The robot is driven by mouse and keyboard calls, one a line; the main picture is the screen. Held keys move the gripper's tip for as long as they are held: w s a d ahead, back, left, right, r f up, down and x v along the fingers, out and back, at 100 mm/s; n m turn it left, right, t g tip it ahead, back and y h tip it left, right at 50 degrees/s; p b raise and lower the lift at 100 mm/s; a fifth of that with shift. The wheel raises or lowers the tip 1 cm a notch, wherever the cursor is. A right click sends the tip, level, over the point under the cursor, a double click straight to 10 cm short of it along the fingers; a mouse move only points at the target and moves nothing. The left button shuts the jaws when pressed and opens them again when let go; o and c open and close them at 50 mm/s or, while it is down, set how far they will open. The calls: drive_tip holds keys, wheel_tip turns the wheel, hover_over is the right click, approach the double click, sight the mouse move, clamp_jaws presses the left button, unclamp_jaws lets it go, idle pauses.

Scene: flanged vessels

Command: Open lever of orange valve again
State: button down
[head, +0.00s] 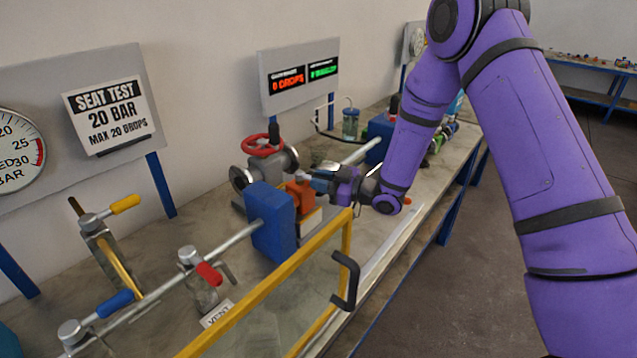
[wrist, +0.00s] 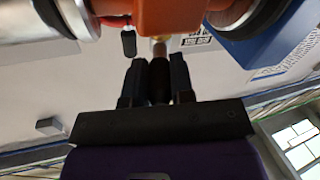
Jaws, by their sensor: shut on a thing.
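The orange valve (head: 301,195) sits in the pipe line right of the blue block, and its orange body (wrist: 185,18) fills the top of the wrist view. My gripper (head: 322,180) is at the valve's right side in the head view. In the wrist view my gripper (wrist: 158,78) has its two dark fingers shut on a black lever grip (wrist: 158,82). A brass-coloured stem shows between the grip and the orange body. In the head view the fingers and wrist hide most of the lever, so its angle is hard to tell.
A blue block (head: 270,222) stands close left of the valve, with a red handwheel (head: 262,146) behind. A yellow-framed clear guard (head: 290,262) with a black handle stands in front. Yellow, blue and red levers (head: 208,273) lie left. A display (head: 300,78) reads 0 DROPS.

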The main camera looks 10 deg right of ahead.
drive_tip(key=shift+w+d+n+g+y, duration=0.15)
drive_tip(key=shift+w+n+g+y, duration=0.2)
drive_tip(key=shift+n+g, duration=0.45)
drive_tip(key=shift+w+d+n+g+y, duration=0.2)
drive_tip(key=shift+n+g+y, duration=0.3)
drive_tip(key=shift+g, duration=0.6)
drive_tip(key=shift+w, duration=0.1)
drive_tip(key=c, duration=1)
unclamp_jaws()
drive_tip(key=v, duration=1)
drive_tip(key=shift+d, duration=0.3)
drive_tip(key=shift+c, duration=0.4)
